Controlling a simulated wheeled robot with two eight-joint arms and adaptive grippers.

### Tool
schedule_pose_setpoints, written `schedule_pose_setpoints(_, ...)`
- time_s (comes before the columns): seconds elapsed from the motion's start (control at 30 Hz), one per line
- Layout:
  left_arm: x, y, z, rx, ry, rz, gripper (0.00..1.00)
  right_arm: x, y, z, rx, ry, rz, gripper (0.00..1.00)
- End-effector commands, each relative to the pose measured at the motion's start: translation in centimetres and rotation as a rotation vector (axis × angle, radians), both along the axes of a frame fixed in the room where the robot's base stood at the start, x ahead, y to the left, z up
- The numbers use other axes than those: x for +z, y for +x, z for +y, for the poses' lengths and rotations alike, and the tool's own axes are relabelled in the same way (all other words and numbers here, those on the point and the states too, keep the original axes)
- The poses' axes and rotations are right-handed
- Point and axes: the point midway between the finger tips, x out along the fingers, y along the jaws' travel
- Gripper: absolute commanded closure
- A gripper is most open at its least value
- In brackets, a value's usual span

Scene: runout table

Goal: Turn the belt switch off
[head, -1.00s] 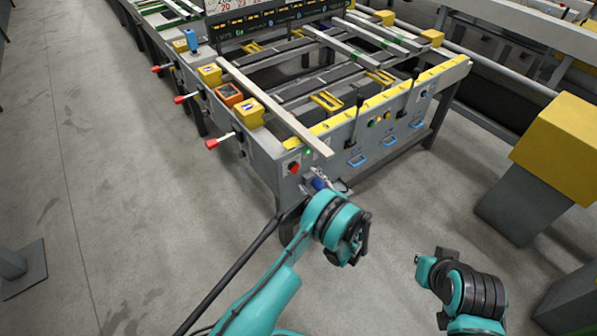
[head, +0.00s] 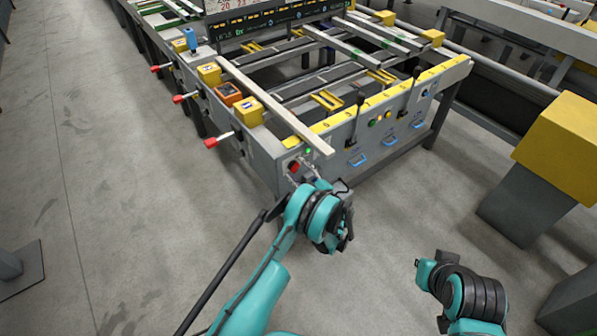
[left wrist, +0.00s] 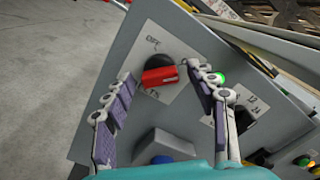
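The belt switch, a red handle (left wrist: 160,77) on a round black base, sits on a white label on the grey panel (left wrist: 128,47). It also shows in the head view (head: 294,167), on the near corner of the runout table. The handle lies crosswise in the left wrist view, with lettering that seems to read OFF above it. My left gripper (left wrist: 158,74) is open, with one fingertip on each side of the handle; contact cannot be made out. In the head view its fingers (head: 305,176) are at the panel, partly hidden by my wrist. My right gripper does not show, only part of that arm.
A lit green lamp (left wrist: 217,78) is right of the switch, close to my right-hand finger. A grey block (left wrist: 166,145) and a blue button (left wrist: 162,159) lie below. A long bar (head: 275,107) overhangs the panel corner. A yellow-topped post (head: 565,145) stands at right.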

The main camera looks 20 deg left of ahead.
Motion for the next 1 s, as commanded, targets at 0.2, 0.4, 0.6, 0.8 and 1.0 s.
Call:
schedule_pose_setpoints(0.2, 0.01, -0.01, 0.00, 0.000, 0.000, 0.000, 0.93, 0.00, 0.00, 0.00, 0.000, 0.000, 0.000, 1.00)
schedule_pose_setpoints(0.4, -0.01, -0.01, 0.00, 0.001, -0.004, -0.004, 0.93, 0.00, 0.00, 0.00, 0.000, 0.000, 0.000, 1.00)
schedule_pose_setpoints(0.6, -0.01, -0.02, 0.00, 0.001, -0.034, -0.042, 0.93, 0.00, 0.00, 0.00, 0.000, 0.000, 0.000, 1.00)
schedule_pose_setpoints(0.8, -0.02, -0.02, 0.01, 0.001, -0.109, -0.138, 0.93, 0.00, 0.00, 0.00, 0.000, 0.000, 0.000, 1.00)
schedule_pose_setpoints(1.0, -0.03, -0.03, 0.01, 0.001, -0.218, -0.279, 0.93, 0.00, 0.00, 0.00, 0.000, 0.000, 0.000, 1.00)
